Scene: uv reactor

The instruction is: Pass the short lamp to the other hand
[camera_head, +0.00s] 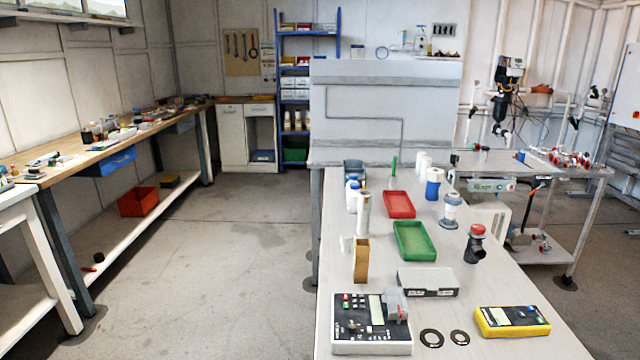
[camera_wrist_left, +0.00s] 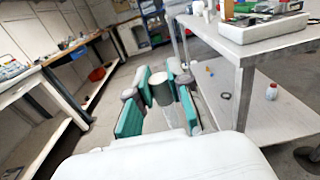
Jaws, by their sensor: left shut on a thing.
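My left gripper (camera_wrist_left: 159,75) shows in the left wrist view with its teal-padded fingers closed on a short pale cylinder, which looks like the short lamp (camera_wrist_left: 161,92). The gripper is in the air over the floor, left of the workbench. Neither gripper nor the held lamp shows in the head view. My right gripper is in no view.
The workbench (camera_head: 450,325) holds a green tray (camera_head: 415,241), a red tray (camera_head: 399,204), a grey-black meter (camera_head: 371,322), a yellow meter (camera_head: 512,321), a white box (camera_head: 428,283) and several bottles. The floor (camera_head: 235,270) between it and the wooden bench (camera_head: 60,160) at left is open.

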